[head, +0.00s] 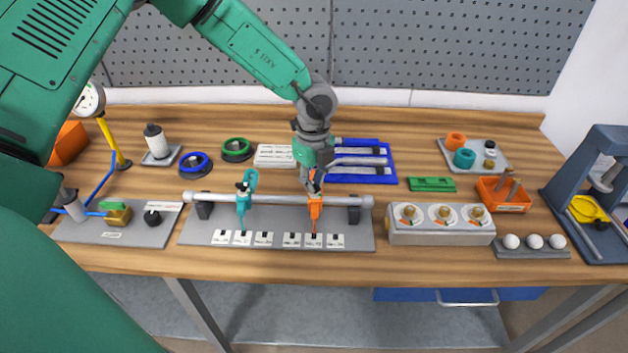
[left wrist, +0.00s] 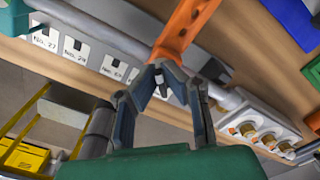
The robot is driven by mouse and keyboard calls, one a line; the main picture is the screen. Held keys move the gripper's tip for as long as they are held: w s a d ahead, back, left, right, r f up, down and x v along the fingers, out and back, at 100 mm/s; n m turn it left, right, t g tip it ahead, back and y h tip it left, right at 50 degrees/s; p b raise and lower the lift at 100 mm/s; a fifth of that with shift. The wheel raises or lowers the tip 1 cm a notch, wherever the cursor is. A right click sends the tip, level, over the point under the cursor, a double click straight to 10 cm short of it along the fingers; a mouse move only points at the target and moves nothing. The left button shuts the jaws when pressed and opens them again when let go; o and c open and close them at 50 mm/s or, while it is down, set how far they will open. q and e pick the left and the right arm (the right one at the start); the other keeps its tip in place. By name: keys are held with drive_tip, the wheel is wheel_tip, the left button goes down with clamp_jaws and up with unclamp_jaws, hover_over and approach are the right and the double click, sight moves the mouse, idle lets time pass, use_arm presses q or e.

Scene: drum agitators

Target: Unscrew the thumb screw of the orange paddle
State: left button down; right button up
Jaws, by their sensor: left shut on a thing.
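The orange paddle (head: 315,208) hangs on the horizontal grey bar (head: 280,200), its lower end over the labelled plate. My left gripper (head: 314,185) is at the top of the orange paddle, from above and behind. In the left wrist view its fingers (left wrist: 170,78) come together at the orange paddle (left wrist: 182,32) and are shut on a small part there. That part, where the thumb screw would be, is mostly hidden by the fingertips. A teal paddle (head: 243,205) hangs on the same bar to the left. My right gripper is not in view.
Bar supports (head: 354,214) stand near each bar end. A grey box with several brass knobs (head: 440,224) is close on the right. A blue tray (head: 368,162) lies behind the bar. Bare wood (head: 390,262) shows along the front.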

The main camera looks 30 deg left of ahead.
use_arm(q)
drive_tip(key=shift+s+f+n, duration=0.15)
drive_tip(key=shift+s+n, duration=0.05)
drive_tip(key=shift+n, duration=0.45)
drive_tip(key=shift+s+f+n, duration=0.1)
drive_tip(key=shift+s+n, duration=0.05)
drive_tip(key=shift+n, duration=0.5)
drive_tip(key=c, duration=1.7)
unclamp_jaws()
drive_tip(key=shift+w+r, duration=0.1)
drive_tip(key=shift+w, duration=0.1)
